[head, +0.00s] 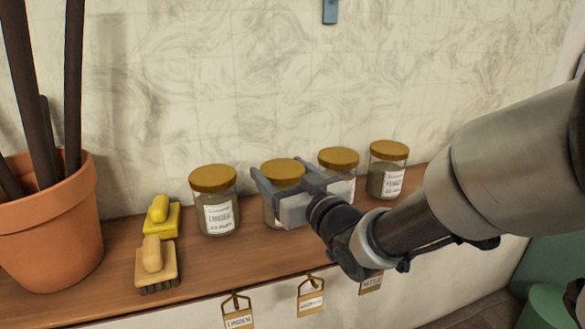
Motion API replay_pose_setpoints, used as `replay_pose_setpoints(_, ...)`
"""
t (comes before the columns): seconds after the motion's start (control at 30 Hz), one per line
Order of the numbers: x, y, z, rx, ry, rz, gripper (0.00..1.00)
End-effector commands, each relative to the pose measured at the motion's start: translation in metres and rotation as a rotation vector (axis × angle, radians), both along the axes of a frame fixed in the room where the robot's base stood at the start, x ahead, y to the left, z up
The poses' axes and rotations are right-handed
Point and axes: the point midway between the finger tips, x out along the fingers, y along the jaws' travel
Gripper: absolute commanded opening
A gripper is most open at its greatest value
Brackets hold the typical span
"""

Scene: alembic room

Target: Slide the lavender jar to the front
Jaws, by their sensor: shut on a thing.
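Several glass jars with golden-brown lids stand along a wooden shelf (120,262). My gripper (282,170) is shut on the second jar from the left (284,170), one finger on each side of it. My gripper's body hides most of that jar's front, so its label is hidden. The leftmost jar (214,200) has a label too small to read surely. The third jar (338,160) is partly hidden behind my gripper. The rightmost jar (387,170) shows a white label that I cannot read clearly. I cannot tell which jar is the lavender one.
A terracotta pot (45,225) with dark stems stands at the left. A yellow block-like object (161,216) and a wooden brush (155,264) lie between it and the jars. Several tags hang on the shelf's front, such as the left tag (238,319). The wall stands close behind.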

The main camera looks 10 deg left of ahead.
Motion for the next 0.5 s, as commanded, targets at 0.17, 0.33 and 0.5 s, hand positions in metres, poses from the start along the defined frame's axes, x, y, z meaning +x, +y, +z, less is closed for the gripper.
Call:
replay_pose_setpoints(0.17,-0.006,-0.004,0.0,-0.001,0.001,-0.001,0.37)
replay_pose_setpoints(0.33,-0.012,-0.008,0.0,0.0,0.001,-0.001,0.37)
replay_pose_setpoints(0.5,-0.018,-0.011,0.0,0.0,0.0,-0.001,0.37)
